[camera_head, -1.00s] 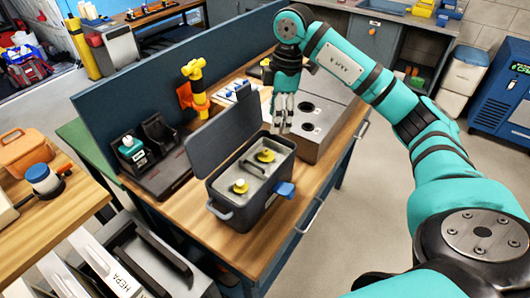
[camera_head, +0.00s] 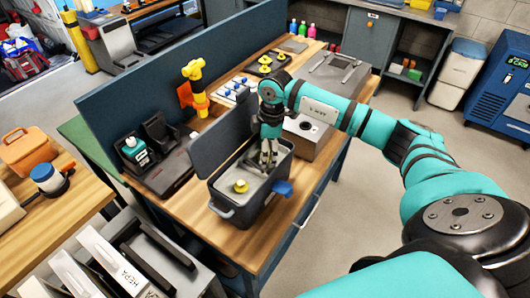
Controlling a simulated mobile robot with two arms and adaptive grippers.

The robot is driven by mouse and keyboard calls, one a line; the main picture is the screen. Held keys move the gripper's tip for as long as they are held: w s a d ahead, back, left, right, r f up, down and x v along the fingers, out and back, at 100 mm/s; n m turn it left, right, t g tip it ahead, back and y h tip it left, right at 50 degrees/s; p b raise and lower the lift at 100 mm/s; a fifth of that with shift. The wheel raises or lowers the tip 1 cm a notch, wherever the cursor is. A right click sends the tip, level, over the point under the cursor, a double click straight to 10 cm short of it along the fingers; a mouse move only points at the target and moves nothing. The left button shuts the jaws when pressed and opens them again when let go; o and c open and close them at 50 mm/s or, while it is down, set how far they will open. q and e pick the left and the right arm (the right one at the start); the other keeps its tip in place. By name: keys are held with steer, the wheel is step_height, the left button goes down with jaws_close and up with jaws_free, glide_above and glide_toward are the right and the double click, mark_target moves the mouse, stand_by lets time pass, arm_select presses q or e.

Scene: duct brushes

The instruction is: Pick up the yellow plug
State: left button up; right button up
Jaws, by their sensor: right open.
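A yellow plug (camera_head: 240,187) stands on the light grey top inside the near half of the dark grey case. The dark grey case (camera_head: 240,216) is on the wooden bench with its lid raised. My right gripper (camera_head: 268,160) points down, open, into the far half of the case. A second yellow plug in that half is hidden by my gripper's fingers, so I cannot tell whether they touch it. Several more yellow plugs (camera_head: 264,69) are at the far end of the bench. My left gripper is out of view.
A black charging dock (camera_head: 162,172) is to the left, and a blue partition (camera_head: 150,90) runs along the back. Bare bench (camera_head: 205,235) lies in front.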

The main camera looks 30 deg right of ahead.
steer(key=c, duration=0.6)
steer(key=shift+r, duration=0.1)
